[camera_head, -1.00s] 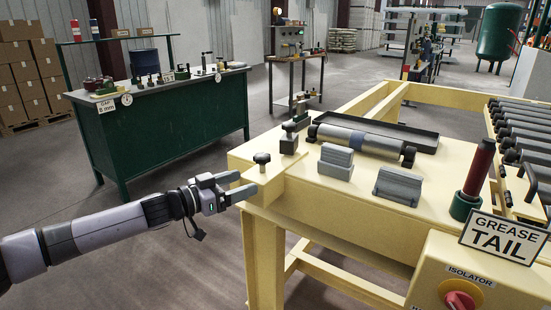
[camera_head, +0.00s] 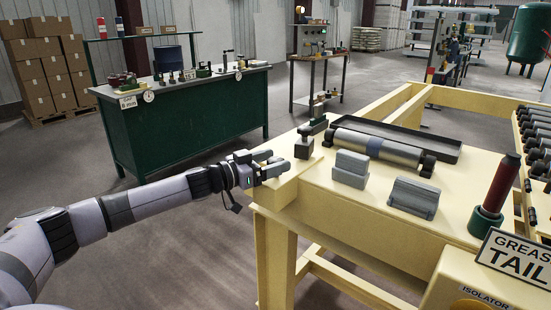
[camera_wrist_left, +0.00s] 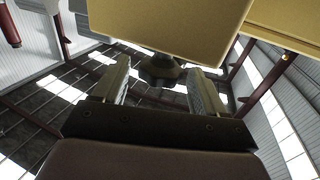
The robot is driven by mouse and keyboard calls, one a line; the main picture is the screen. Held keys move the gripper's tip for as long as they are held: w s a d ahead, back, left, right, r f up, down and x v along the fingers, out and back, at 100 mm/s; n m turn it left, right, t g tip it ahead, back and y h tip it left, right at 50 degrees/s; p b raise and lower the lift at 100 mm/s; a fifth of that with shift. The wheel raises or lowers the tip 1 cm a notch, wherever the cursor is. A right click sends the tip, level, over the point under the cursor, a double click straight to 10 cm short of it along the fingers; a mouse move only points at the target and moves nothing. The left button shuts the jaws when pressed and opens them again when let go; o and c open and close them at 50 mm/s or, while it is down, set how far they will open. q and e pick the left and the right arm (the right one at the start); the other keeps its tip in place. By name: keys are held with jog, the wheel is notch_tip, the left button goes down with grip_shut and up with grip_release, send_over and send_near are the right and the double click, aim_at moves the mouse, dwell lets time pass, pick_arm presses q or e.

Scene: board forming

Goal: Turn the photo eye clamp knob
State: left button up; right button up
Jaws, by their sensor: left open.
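The clamp knob, a dark lobed knob (camera_wrist_left: 160,72), shows in the left wrist view between my two fingers, close to a yellow beam face (camera_wrist_left: 170,25). My left gripper (camera_wrist_left: 161,80) is open around it, with a visible gap on each side. In the head view my left gripper (camera_head: 275,164) is at the left corner of the yellow frame (camera_head: 318,190), and its fingers largely hide the knob. A dark block-like fixture (camera_head: 304,142) stands just beyond the fingertips. My right gripper is out of view.
On the frame are a grey roller (camera_head: 375,147), two grey blocks (camera_head: 350,168) (camera_head: 413,197), a red cylinder in a green base (camera_head: 497,190) and a "GREASE TAIL" sign (camera_head: 515,258). A green bench (camera_head: 190,125) stands behind. Open floor lies left of the frame.

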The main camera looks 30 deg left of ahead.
pick_arm(q)
jog(key=shift+w+d, duration=0.25)
jog(key=shift+w, duration=0.3)
jog(key=c, duration=1)
